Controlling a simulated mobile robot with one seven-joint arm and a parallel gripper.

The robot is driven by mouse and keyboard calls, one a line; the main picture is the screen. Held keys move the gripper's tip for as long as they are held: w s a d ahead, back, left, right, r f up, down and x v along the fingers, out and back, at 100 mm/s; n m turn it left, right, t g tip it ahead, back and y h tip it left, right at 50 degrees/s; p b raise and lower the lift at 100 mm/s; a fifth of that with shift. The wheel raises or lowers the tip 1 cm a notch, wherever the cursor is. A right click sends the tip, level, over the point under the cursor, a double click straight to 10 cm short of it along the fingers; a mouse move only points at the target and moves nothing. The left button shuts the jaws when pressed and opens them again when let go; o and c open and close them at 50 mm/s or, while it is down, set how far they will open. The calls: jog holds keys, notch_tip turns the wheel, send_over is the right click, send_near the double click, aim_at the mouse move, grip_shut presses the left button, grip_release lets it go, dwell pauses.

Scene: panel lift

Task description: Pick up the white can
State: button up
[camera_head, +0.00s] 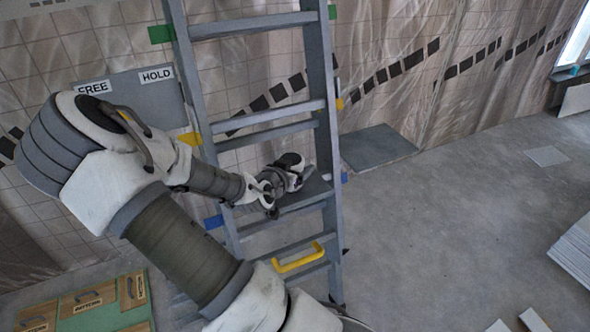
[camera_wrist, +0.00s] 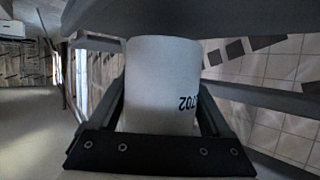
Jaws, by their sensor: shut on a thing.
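The white can (camera_wrist: 162,85) fills the middle of the wrist view, with dark printed digits on its side that appear upside down. My gripper (camera_wrist: 160,120) is shut on it, with a dark finger on each side of the can. In the head view my gripper (camera_head: 285,185) is at the grey ladder (camera_head: 325,120), by a flat step about midway up. The can cannot be made out there, as my wrist and gripper cover that spot.
The ladder's rails and rungs surround my gripper closely. A yellow handle (camera_head: 298,258) is on the ladder below. A grey board (camera_head: 130,95) with "FREE" and "HOLD" labels is behind my arm. Labelled wooden boxes (camera_head: 88,298) lie at lower left. The floor to the right is mostly clear.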

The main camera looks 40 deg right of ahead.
notch_tip(320, 180, up, 2)
jog(key=shift+r+p, duration=0.25)
jog(key=shift+p, duration=0.15)
jog(key=s+r, duration=0.1)
jog(key=s, duration=0.1)
jog(key=s+r+p, duration=0.1)
jog(key=s+r, duration=0.1)
jog(key=s, duration=0.1)
jog(key=s+d+r+p, duration=0.1)
jog(key=s, duration=0.1)
jog(key=shift+s+d+r, duration=0.1)
jog(key=shift+s+r, duration=0.05)
jog(key=shift+r, duration=0.15)
jog(key=s+p, duration=0.1)
jog(key=p, duration=0.3)
jog(key=s+r+p, duration=0.1)
jog(key=p, duration=0.4)
jog(key=s+r+p, duration=0.1)
jog(key=s+p, duration=0.1)
jog(key=p, duration=0.3)
jog(key=shift+s+d+r, duration=0.1)
jog(key=shift+d+r, duration=0.05)
jog(key=shift+d, duration=0.2)
